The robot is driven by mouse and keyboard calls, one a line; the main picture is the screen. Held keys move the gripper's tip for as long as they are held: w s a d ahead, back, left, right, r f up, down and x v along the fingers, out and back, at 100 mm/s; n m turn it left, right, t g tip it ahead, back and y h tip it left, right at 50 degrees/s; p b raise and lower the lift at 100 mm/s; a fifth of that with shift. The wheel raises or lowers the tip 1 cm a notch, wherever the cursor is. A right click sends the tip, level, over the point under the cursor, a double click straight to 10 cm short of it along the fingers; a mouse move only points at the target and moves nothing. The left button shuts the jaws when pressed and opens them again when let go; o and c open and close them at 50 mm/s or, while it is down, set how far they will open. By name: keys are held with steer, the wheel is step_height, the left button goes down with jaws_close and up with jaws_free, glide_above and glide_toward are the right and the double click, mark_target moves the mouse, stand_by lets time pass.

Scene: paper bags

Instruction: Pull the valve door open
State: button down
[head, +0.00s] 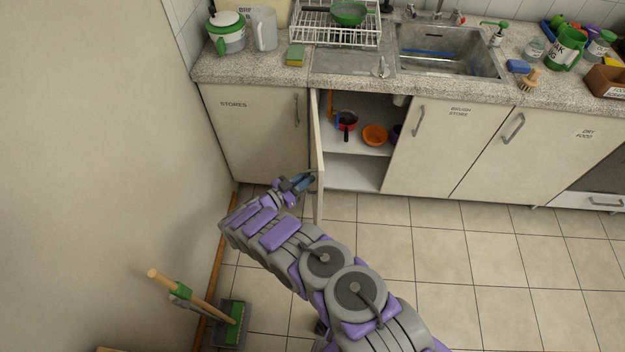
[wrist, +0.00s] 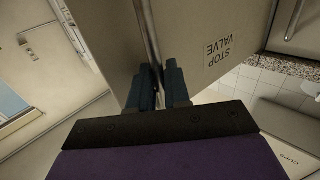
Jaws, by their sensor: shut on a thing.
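The cream valve door (head: 318,165) stands swung well out from the cupboard, seen nearly edge-on in the head view. In the wrist view its face (wrist: 190,25) carries an upside-down "STOP VALVE" label. My gripper (head: 303,181) is at the door's left side, low in front of the cupboards. In the wrist view my gripper (wrist: 160,85) is shut on the door's grey bar handle (wrist: 150,35), which runs up between the blue-grey fingers. The handle is hidden in the head view.
The open cupboard (head: 355,175) holds a red pan (head: 345,121) and an orange bowl (head: 375,134). The closed "STORES" door (head: 250,135) is left of the valve door. The tiled floor (head: 450,240) to the right is clear.

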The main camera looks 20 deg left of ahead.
steer(key=shift+a+r+m+g+h, duration=0.2)
steer(key=shift+a+m+g+h, duration=0.15)
steer(key=shift+a, duration=0.45)
steer(key=c, duration=1.3)
jaws_free()
steer(key=shift+w+f, duration=0.1)
steer(key=shift+w, duration=0.05)
steer(key=shift+c, duration=0.2)
steer(key=shift+a+f, duration=0.1)
steer(key=b+v, duration=0.3)
steer(key=v, duration=0.9)
steer(key=shift+f, duration=0.2)
